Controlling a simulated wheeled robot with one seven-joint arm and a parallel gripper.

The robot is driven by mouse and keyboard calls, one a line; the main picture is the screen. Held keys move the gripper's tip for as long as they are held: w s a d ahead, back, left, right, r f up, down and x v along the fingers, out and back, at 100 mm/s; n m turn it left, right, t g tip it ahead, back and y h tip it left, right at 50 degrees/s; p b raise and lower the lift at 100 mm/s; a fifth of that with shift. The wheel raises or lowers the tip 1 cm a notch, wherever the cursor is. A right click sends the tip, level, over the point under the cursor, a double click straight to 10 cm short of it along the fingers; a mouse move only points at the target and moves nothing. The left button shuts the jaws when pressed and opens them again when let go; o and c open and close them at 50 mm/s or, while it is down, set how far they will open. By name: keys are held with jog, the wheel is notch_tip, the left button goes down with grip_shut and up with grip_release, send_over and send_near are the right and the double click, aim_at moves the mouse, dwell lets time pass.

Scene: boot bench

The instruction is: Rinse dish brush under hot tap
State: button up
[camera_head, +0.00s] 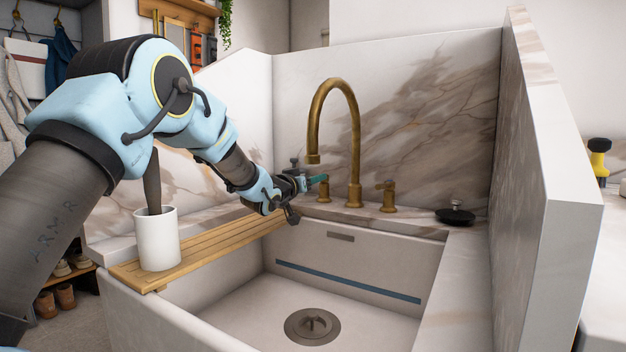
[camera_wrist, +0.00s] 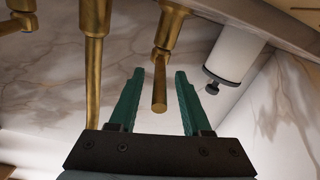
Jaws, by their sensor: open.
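A brass gooseneck tap (camera_head: 353,130) stands behind the sink, and its column shows in the wrist view (camera_wrist: 95,60). A brass tap handle (camera_wrist: 160,82) with a rod-like lever lies between my gripper's (camera_wrist: 160,73) two green fingers, with a gap on each side. In the head view my open gripper (camera_head: 325,179) is at the left tap handle (camera_head: 323,195), left of the spout. The second handle (camera_head: 388,195) is to the right. A dark tapered handle (camera_head: 152,185), perhaps the dish brush, stands in a white cup (camera_head: 157,240); its lower end is hidden. No water shows.
The cup stands on a slatted wooden board (camera_head: 205,247) across the sink's left side. The sink (camera_head: 255,312) has a central drain (camera_head: 312,325). A dark stopper-like object (camera_head: 455,213) lies on the right ledge. A tall marble panel (camera_head: 545,150) bounds the right.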

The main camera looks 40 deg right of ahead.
jog(key=shift+d, duration=0.2)
grip_shut()
dwell(0.3)
jog(key=shift+w, duration=0.1)
dwell(1.0)
